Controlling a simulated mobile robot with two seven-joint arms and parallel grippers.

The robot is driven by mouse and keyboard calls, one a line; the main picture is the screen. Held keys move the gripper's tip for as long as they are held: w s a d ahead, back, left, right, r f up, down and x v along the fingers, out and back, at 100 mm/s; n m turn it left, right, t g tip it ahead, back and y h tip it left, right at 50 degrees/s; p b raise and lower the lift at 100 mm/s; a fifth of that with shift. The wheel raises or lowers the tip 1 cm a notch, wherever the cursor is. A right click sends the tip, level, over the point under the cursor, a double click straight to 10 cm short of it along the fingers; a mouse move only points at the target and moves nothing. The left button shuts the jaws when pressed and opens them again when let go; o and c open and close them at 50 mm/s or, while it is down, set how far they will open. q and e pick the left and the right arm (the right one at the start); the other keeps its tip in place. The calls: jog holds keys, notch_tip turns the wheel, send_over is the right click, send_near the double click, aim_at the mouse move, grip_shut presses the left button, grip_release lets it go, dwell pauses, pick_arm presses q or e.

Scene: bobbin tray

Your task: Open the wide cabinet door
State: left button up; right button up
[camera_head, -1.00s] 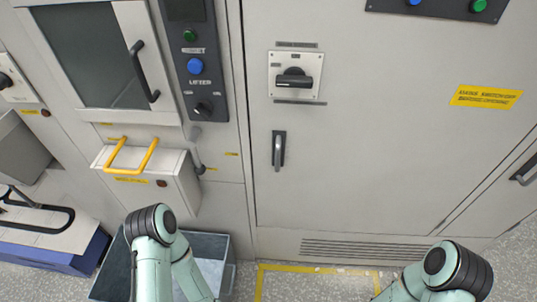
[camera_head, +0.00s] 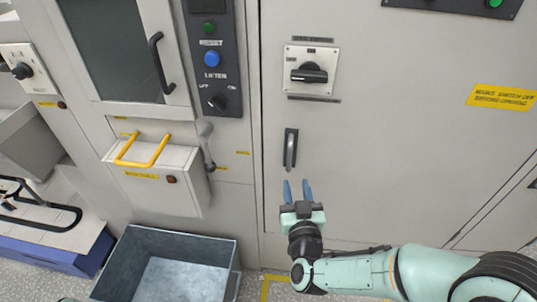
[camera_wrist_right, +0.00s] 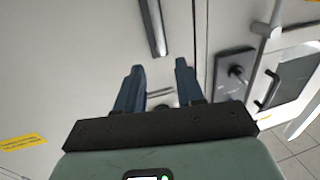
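The wide cabinet door (camera_head: 400,140) is a large light-grey panel, shut, right of the centre seam in the head view. Its dark upright handle (camera_head: 290,148) sits near the door's left edge; the handle also shows at the top of the right wrist view (camera_wrist_right: 153,28). My right gripper (camera_head: 296,188) is just below the handle in the head view, fingers pointing up toward it, open and empty. Its two blue fingers also show apart in the right wrist view (camera_wrist_right: 160,80), short of the handle. My left gripper is not in view.
A rotary switch (camera_head: 309,74) is above the handle. To the left are a window door with a black handle (camera_head: 161,62), a button panel (camera_head: 211,60), and a box with a yellow handle (camera_head: 142,150). An open grey bin (camera_head: 180,240) stands on the floor below.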

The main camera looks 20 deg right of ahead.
aim_at(290, 154)
jog(key=p+x, duration=0.1)
jog(key=x, duration=1.2)
jog(key=shift+w+d+r, duration=0.1)
jog(key=shift+w+r, duration=0.05)
jog(key=shift+w, duration=0.05)
grip_shut()
